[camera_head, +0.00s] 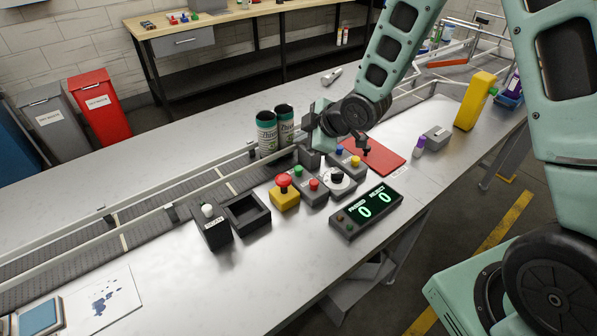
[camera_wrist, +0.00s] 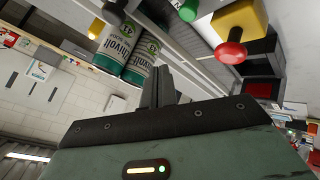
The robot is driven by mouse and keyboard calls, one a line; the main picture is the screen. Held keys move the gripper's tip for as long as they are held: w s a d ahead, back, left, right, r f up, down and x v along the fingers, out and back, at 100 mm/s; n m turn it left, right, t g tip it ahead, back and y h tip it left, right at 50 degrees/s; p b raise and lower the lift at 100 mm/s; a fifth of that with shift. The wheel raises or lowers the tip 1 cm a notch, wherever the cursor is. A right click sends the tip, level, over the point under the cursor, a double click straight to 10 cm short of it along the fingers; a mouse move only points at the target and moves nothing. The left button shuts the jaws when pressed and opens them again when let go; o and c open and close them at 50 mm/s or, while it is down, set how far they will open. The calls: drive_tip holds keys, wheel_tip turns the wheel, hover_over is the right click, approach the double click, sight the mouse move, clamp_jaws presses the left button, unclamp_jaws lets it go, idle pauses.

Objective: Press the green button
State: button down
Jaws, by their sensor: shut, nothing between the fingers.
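The green button (camera_head: 298,171) sits on a grey control box on the conveyor table, beside a red button (camera_head: 314,184) on the same box. In the wrist view the green button (camera_wrist: 188,10) shows at the top edge, partly cut off. My gripper (camera_head: 308,157) is shut and empty, just behind the green button and near the two cans. In the wrist view my gripper (camera_wrist: 158,72) shows its dark fingers together. The exact gap to the button cannot be told.
Two green-and-white cans (camera_head: 267,134) stand on the conveyor left of my gripper. A yellow box with a red mushroom button (camera_head: 283,181) is in front. A dial box (camera_head: 337,178), a counter display (camera_head: 366,210) reading zeros and a red mat (camera_head: 385,158) lie to the right.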

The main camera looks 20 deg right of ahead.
sight(302, 171)
drive_tip(key=shift+f+b, duration=2.2)
drive_tip(key=shift+f, duration=0.95)
drive_tip(key=shift+f, duration=0.1)
drive_tip(key=shift+f+b, duration=0.3)
drive_tip(key=shift+b, duration=0.2)
drive_tip(key=shift+f+b, duration=0.8)
drive_tip(key=shift+f, duration=0.05)
drive_tip(key=shift+r, duration=0.1)
drive_tip(key=shift+r+p, duration=1)
drive_tip(key=shift+r, duration=0.2)
drive_tip(key=shift+r+p, duration=1.9)
drive_tip(key=shift+r, duration=0.65)
